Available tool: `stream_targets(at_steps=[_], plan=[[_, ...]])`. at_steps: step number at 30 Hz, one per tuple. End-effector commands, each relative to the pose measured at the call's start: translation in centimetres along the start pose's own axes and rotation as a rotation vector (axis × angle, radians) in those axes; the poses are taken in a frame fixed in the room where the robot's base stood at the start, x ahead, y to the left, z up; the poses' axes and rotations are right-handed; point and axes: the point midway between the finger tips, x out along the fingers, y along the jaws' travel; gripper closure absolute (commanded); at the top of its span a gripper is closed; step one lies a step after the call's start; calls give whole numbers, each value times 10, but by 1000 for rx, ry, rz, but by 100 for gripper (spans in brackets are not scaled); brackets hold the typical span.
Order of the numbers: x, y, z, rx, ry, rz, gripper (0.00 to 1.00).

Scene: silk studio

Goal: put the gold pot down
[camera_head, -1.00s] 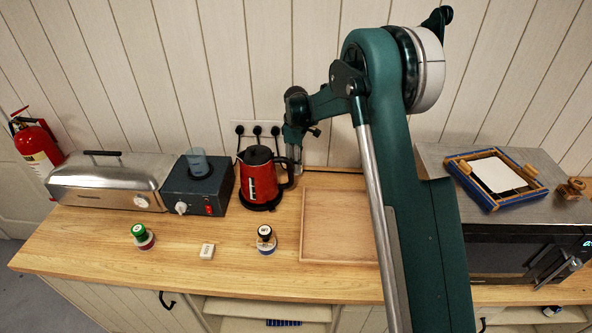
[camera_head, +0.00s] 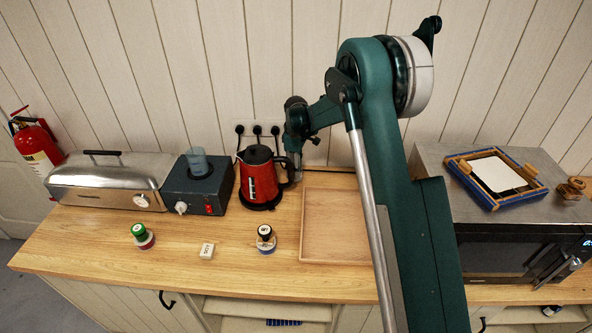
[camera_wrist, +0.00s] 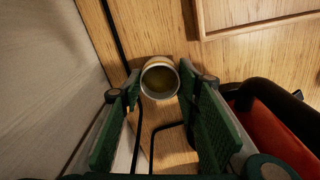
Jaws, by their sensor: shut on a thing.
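The gold pot (camera_wrist: 160,66) shows in the wrist view as a small round vessel with a pale rim and a gold inside, its mouth facing the camera. My gripper (camera_wrist: 161,88) has its green fingers on either side of the pot and is shut on it. Beyond the pot is the wooden counter (camera_wrist: 225,55); I cannot tell whether the pot touches it. In the head view my wrist is at the back of the counter, right beside the red kettle. The pot and fingertips cannot be made out there.
The red kettle (camera_head: 262,180) stands close to my gripper. A shallow wooden tray (camera_head: 335,258) lies to its right, and its corner shows in the wrist view (camera_wrist: 203,20). Wall sockets with plugs (camera_head: 257,130) are behind. Stamps (camera_head: 266,240) and a small white block (camera_head: 207,251) lie in front.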

Motion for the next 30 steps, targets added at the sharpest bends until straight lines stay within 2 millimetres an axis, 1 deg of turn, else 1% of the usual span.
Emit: stream_targets(at_steps=[1,3,4,14,19,23,30], plan=[[1,0,0,0,0,0,63],[0,0,0,0,0,0,54],[0,0,0,0,0,0,53],[0,0,0,0,0,0,53],[-4,0,0,0,0,0,53],[-14,0,0,0,0,0,53],[-48,0,0,0,0,0,53]])
